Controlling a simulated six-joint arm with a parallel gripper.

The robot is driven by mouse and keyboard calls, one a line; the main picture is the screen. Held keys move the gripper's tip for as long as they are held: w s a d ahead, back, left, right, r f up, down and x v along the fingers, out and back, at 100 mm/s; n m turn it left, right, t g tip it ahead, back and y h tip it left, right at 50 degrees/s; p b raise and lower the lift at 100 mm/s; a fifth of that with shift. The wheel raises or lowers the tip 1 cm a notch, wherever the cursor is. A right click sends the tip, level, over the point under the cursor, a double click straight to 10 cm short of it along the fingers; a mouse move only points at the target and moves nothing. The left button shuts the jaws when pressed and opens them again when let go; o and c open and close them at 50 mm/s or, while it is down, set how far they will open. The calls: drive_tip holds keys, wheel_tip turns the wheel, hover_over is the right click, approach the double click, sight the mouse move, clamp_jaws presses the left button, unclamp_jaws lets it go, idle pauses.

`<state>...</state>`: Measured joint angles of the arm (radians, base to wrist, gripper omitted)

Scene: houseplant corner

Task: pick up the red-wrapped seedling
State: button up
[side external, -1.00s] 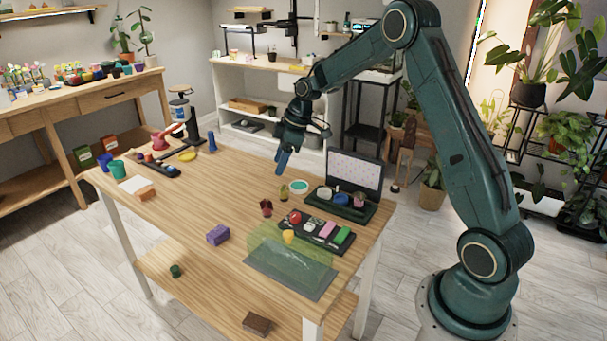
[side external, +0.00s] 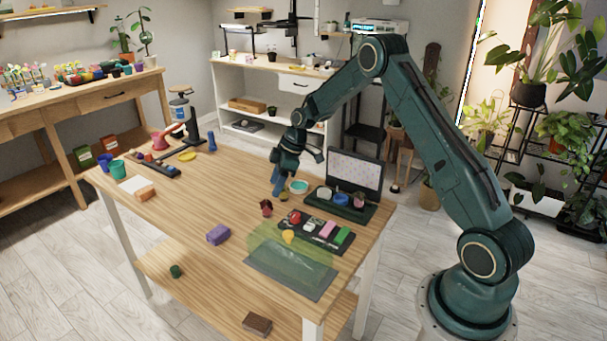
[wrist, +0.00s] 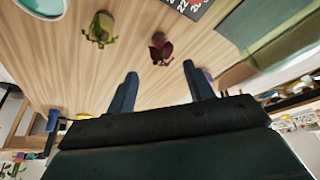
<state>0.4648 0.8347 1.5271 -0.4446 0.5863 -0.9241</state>
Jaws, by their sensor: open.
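The red-wrapped seedling (side external: 266,208) stands on the wooden table, left of the dark tray of coloured pieces. It also shows in the wrist view as a dark red form (wrist: 161,48), beyond my fingertips and roughly between their lines. My gripper (side external: 279,190) is low over the table, behind and slightly right of the seedling in the side view. In the wrist view its two blue fingers (wrist: 160,75) are apart with nothing between them. A yellow-green wrapped seedling (wrist: 101,30) stands left of the red one there; in the side view my fingers mostly hide it.
A white bowl with teal inside (side external: 299,187) stands close to my gripper. A purple block (side external: 218,235) sits left. The table's middle is clear.

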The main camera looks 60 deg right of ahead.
sight(267, 206)
drive_tip(key=shift+x, duration=2.1)
drive_tip(key=shift+x, duration=2.6)
drive_tip(key=shift+s+a, duration=0.1)
drive_tip(key=c, duration=1)
